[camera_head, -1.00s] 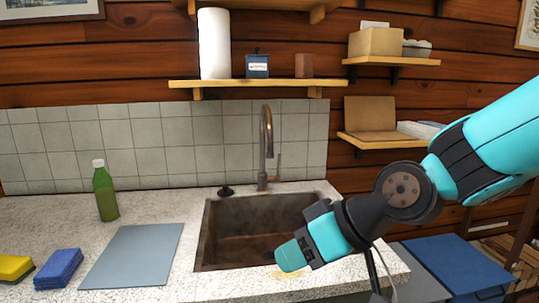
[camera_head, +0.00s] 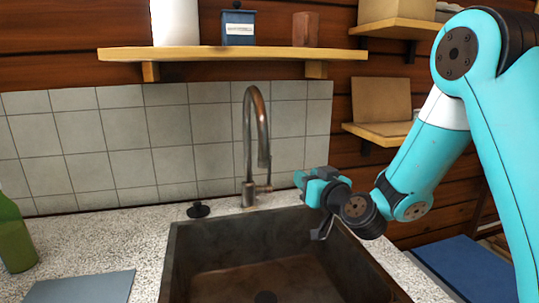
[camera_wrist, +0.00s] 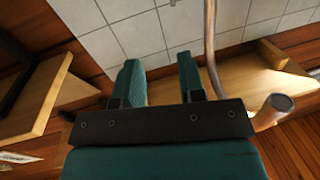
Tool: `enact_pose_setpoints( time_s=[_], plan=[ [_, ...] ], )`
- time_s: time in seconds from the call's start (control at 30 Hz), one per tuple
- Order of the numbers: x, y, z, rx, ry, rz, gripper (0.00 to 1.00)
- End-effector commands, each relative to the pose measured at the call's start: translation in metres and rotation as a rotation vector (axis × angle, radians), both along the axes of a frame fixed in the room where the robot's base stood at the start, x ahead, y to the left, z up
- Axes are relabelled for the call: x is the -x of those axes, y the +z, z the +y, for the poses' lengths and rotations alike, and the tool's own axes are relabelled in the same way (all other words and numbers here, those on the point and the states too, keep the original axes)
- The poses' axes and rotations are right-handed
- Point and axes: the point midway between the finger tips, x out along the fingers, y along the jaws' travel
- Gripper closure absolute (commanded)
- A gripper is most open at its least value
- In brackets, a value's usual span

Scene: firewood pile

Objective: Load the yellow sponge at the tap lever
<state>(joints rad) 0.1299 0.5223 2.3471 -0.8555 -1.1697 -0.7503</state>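The tap (camera_head: 250,140) is a tall curved metal faucet behind the sink, and its short lever (camera_head: 267,183) is at the right of its base. My gripper (camera_head: 303,180) is just right of the lever, above the sink's back right corner, with a small visible gap to it. The tap's pipe (camera_wrist: 210,40) is right of the fingers there. The yellow sponge is in neither current view.
The dark sink (camera_head: 195,260) lies below my gripper. A black stopper (camera_head: 198,209) sits left of the tap. A green bottle (camera_head: 15,235) and a grey board (camera_head: 85,288) are on the counter at left. A wooden shelf (camera_head: 230,57) hangs above the tap.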

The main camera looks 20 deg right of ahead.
Motion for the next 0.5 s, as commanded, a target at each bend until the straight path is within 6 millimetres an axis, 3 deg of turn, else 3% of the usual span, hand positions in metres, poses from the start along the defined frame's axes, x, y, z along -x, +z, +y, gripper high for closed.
enact_pose_setpoints(
  time_s=[0.13, 0.5],
  plan=[
    [-0.021, 0.009, 0.021, 0.000, 0.027, 0.000, 0.63],
    [-0.088, 0.010, 0.040, 0.002, 0.034, -0.002, 0.63]
  ],
)
